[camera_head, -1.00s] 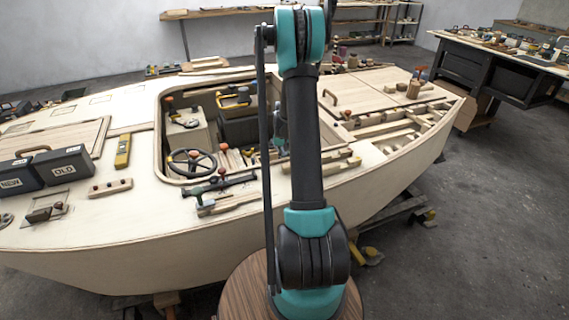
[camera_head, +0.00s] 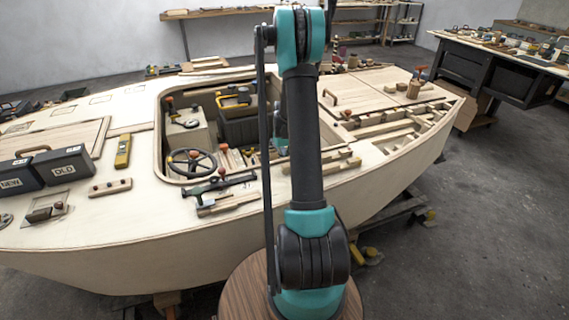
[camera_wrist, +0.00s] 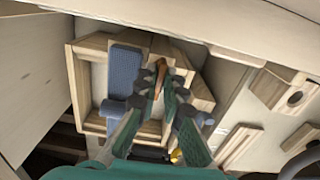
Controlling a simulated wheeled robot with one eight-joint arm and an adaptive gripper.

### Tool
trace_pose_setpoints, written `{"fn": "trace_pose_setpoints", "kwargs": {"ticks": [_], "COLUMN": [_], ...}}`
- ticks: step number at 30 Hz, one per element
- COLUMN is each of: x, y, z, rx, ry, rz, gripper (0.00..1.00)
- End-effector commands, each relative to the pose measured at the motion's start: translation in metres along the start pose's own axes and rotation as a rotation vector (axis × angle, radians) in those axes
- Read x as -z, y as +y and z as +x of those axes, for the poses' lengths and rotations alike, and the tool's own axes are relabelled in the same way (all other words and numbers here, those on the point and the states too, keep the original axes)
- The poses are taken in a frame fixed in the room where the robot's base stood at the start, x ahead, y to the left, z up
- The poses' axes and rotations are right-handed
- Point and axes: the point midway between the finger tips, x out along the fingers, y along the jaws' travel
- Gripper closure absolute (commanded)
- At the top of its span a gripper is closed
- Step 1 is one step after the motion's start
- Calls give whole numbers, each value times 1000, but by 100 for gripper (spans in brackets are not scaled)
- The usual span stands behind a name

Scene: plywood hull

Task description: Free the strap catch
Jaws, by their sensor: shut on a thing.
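In the wrist view my gripper (camera_wrist: 162,84) has its green fingers closed around a small orange-brown piece, which looks like the strap catch (camera_wrist: 159,78). The piece stands upright between the dark fingertips. Blue strap webbing (camera_wrist: 126,69) lies just left of the fingertips, over a pale wooden frame (camera_wrist: 86,88). More blue shows behind and to the right of the fingers. The fingers hide the lower part of the catch and part of the strap. In the head view my arm hides my gripper and the catch.
A pale panel edge (camera_wrist: 235,22) crosses above the gripper in the wrist view. A wooden block with a round hole (camera_wrist: 284,92) is at right. In the head view the hull deck (camera_head: 100,225) carries a steering wheel (camera_head: 192,163) and two dark boxes, OLD (camera_head: 62,168) and NEW (camera_head: 18,176).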

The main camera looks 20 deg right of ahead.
Motion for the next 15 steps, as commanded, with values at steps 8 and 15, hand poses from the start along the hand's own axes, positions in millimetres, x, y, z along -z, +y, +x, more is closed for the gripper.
{"fn": "trace_pose_setpoints", "kwargs": {"ticks": [8,15], "x": [0,0], "y": [0,0], "z": [0,0], "rx": [0,0], "ry": [1,1], "rz": [-1,-1], "gripper": [100,71]}}
